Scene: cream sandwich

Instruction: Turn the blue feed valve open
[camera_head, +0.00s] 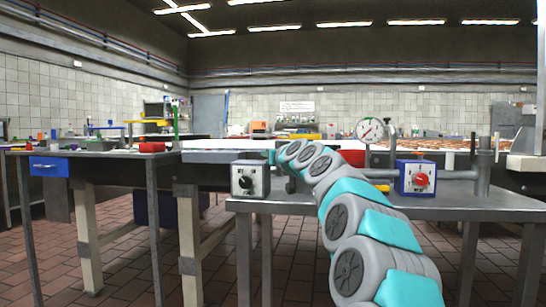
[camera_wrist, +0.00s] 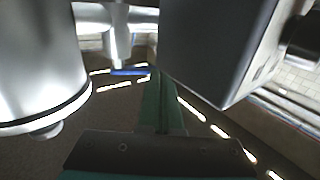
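A thin blue bar (camera_wrist: 128,72) shows in the wrist view, across the lower end of a metal stem below a pipe. It looks like a valve handle, but I cannot be sure. My gripper (camera_wrist: 160,74) has its green fingers together, with only a thin seam between them and nothing visible in them. Their tips are close to the right end of the blue bar; I cannot tell whether they touch it. In the head view my own arm hides most of the gripper and the blue bar does not show.
A blue box with a red knob (camera_head: 417,178) and a grey box with a black knob (camera_head: 245,179) are at the metal bench's (camera_head: 470,207) front. A round gauge (camera_head: 369,130) stands behind. In the wrist view a large metal cylinder (camera_wrist: 38,60) and dark box (camera_wrist: 215,45) flank the fingers.

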